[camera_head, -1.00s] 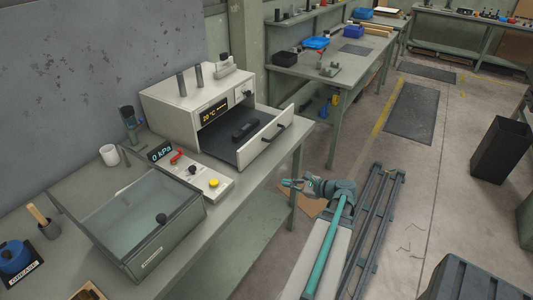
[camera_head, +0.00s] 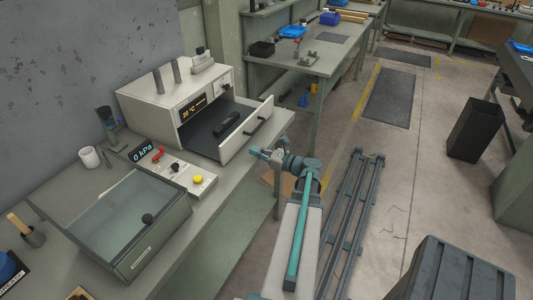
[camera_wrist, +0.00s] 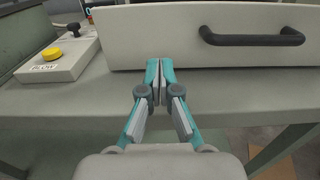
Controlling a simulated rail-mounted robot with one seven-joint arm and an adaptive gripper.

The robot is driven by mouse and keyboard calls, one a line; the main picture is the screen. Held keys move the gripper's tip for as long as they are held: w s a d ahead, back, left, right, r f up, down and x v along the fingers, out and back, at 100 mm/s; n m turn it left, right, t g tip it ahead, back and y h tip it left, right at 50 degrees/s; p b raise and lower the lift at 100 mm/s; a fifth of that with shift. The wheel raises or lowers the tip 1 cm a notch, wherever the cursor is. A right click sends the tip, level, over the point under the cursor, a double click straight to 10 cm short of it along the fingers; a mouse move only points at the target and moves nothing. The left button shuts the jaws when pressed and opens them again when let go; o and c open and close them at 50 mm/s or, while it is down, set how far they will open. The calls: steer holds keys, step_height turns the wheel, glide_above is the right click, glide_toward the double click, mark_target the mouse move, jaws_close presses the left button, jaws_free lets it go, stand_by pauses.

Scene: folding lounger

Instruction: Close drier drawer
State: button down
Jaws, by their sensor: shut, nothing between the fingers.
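The drier (camera_head: 165,105) is a cream box with a lit display on the workbench. Its drawer (camera_head: 248,131) is pulled out to the right, with a dark object (camera_head: 226,125) lying inside. In the wrist view the drawer front (camera_wrist: 160,40) fills the top, with one black handle (camera_wrist: 252,37) at the upper right. My gripper (camera_wrist: 160,65) is shut and empty, its tips close to the lower part of the drawer front, left of that handle. Whether they touch it I cannot tell. In the head view my gripper (camera_head: 254,152) is just below and right of the drawer front.
A control box (camera_head: 173,171) with a yellow button stands left of the drawer. A glass-lidded box (camera_head: 130,225) sits nearer on the bench. A black bin (camera_head: 476,130) stands on the floor at right.

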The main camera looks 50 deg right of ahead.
mark_target(236, 144)
steer(key=shift+w+a+p, duration=0.25)
steer(key=shift+w+p, duration=0.15)
steer(key=shift+w, duration=1.15)
steer(key=shift+w+a+p, duration=0.2)
steer(key=shift+w+p, duration=0.2)
steer(key=shift+w, duration=1.15)
steer(key=shift+w, duration=0.1)
